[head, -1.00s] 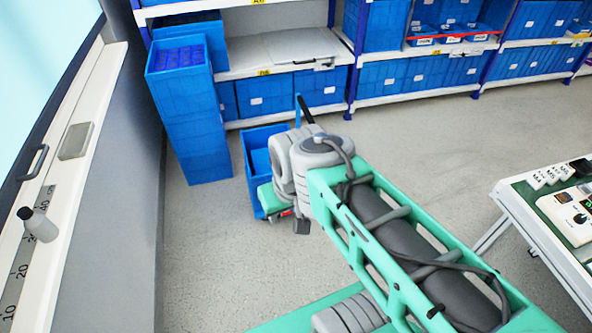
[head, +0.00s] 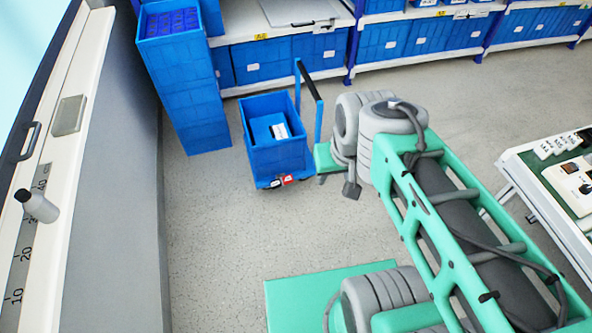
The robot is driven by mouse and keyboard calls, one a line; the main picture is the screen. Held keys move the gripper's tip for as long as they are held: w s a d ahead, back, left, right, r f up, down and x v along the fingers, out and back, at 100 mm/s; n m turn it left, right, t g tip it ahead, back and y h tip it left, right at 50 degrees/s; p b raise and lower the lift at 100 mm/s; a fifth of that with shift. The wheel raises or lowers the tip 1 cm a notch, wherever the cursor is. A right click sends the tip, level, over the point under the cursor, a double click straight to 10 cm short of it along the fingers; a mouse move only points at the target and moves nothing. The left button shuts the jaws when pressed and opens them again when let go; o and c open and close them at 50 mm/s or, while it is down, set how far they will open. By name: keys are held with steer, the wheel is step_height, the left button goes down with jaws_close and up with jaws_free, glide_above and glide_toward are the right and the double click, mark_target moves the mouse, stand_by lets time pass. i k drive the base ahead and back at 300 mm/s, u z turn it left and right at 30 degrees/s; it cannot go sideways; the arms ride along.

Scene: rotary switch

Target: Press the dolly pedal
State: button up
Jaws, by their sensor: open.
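The blue dolly (head: 272,158) stands on the grey floor in the upper middle of the head view, with an open blue bin on it and an upright blue handle with a dark grip (head: 309,82) at its right. A small red pedal (head: 286,179) shows low on its near side, with small dark and white parts beside it. My green and grey arm reaches in from the lower right, its elbow joints just right of the dolly. A short green piece of my arm shows beside the handle. My gripper is hidden, and no fingers show.
A tall stack of blue crates (head: 186,85) stands behind left of the dolly. Shelves with blue bins (head: 265,68) line the back. A window ledge and wall (head: 115,190) run along the left. A control table (head: 560,190) stands at right. The floor before the dolly is clear.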

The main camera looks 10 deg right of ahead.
mark_target(282, 181)
steer(key=z, duration=0.05)
steer(key=k, duration=0.65)
steer(key=u, duration=0.5)
steer(key=i, duration=0.75)
steer(key=u, duration=0.45)
steer(key=i, duration=0.8)
steer(key=z, duration=0.1)
